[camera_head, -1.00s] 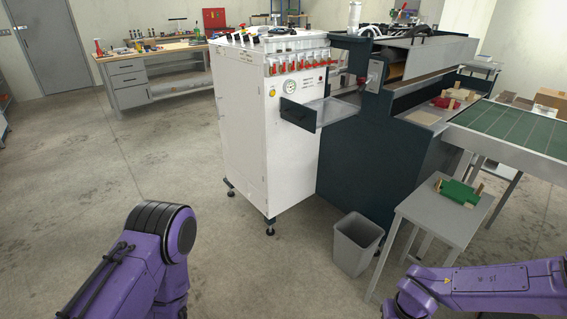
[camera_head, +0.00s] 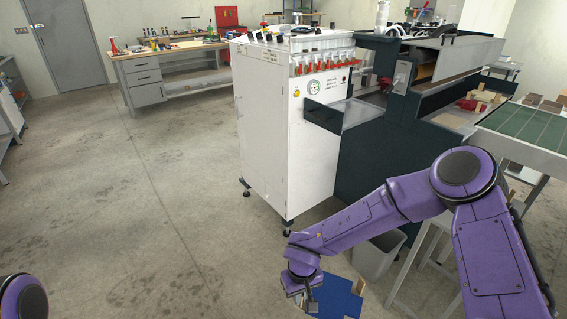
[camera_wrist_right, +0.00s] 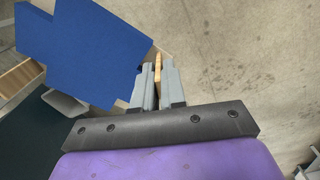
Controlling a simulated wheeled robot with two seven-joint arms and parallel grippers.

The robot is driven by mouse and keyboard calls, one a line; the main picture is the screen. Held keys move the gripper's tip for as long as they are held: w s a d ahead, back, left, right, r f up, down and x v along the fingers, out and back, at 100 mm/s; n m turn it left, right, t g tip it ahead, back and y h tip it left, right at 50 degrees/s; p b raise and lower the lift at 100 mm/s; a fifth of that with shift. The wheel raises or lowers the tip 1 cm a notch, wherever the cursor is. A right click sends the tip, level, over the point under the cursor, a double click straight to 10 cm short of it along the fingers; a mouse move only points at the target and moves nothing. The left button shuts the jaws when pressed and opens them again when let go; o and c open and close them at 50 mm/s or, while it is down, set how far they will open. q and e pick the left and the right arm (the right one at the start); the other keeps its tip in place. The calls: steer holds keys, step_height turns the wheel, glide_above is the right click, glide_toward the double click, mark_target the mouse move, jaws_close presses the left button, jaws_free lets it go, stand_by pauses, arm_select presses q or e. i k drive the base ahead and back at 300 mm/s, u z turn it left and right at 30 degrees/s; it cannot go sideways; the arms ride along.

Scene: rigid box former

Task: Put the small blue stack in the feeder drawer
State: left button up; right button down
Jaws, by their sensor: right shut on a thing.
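The blue stack (camera_head: 338,297) is a flat blue piece with tan wooden bits, low in the head view. My right gripper (camera_head: 303,290) is shut on it. In the right wrist view, the fingers (camera_wrist_right: 157,75) pinch a thin tan strip at the edge of the blue stack (camera_wrist_right: 85,45). The stack is in the air above the floor, its lower part cut off by the head picture. The feeder drawer (camera_head: 350,112) stands pulled out from the machine, with a dark front panel and a pale tray that looks empty. My left gripper is out of view.
A grey bin (camera_head: 378,258) stands on the floor, partly behind my right arm. The white cabinet (camera_head: 290,140) stands left of the dark machine (camera_head: 385,160). A green-topped table (camera_head: 525,125) is at right. The floor at left is clear.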

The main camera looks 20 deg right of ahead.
mark_target(350, 111)
steer(key=u, duration=0.35)
steer(key=i, duration=1.2)
steer(key=z, duration=0.65)
steer(key=i, duration=1)
steer(key=z, duration=0.9)
